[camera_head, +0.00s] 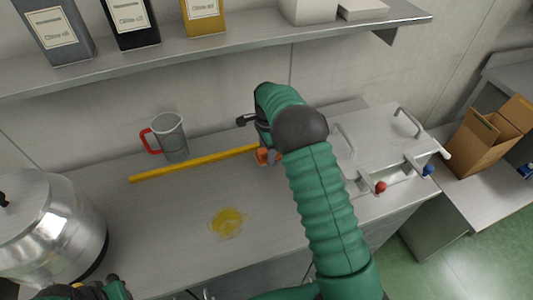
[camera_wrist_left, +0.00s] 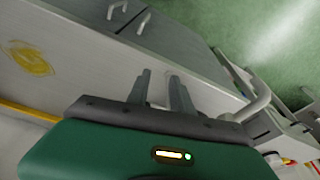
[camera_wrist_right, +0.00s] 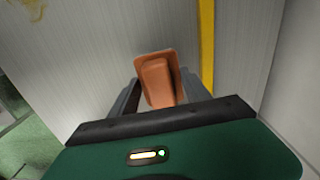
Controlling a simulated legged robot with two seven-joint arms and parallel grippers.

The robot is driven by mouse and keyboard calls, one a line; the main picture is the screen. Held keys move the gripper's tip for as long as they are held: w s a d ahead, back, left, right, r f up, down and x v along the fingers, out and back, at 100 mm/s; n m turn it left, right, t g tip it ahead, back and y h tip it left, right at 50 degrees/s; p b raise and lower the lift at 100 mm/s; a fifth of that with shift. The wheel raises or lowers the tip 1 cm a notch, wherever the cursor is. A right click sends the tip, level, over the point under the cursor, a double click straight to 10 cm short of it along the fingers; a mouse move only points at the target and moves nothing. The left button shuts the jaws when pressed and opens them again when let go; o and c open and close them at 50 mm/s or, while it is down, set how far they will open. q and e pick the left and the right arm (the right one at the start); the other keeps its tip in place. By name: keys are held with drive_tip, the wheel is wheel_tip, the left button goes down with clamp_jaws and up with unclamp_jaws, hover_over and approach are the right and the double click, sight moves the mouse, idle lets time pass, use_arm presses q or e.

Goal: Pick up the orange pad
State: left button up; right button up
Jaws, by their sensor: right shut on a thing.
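The orange pad (camera_wrist_right: 158,80) is between the two fingers of my right gripper (camera_wrist_right: 158,92), which is shut on it, in the right wrist view. My left gripper (camera_wrist_left: 162,88) is open and empty in the left wrist view, and only partly in the head view at bottom left.
The yellow bar (camera_head: 190,166) lies along the counter (camera_head: 165,215). A grey mug with a red handle (camera_head: 172,138) stands behind it. A yellow puddle (camera_head: 228,222) is in front. A steel pot (camera_head: 45,232) is at left, and a lidded metal unit (camera_head: 380,145) at right. A shelf (camera_head: 240,50) runs above.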

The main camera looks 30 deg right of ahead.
drive_tip(key=s+a, duration=0.2)
drive_tip(key=s, duration=0.2)
drive_tip(key=s+a+r+b, duration=0.1)
drive_tip(key=s+a, duration=0.1)
drive_tip(key=s, duration=0.2)
drive_tip(key=s+a, duration=0.2)
drive_tip(key=s, duration=0.2)
drive_tip(key=shift+s+a+r+b, duration=0.25)
drive_tip(key=shift+s+a+b, duration=0.1)
drive_tip(key=shift+s, duration=0.05)
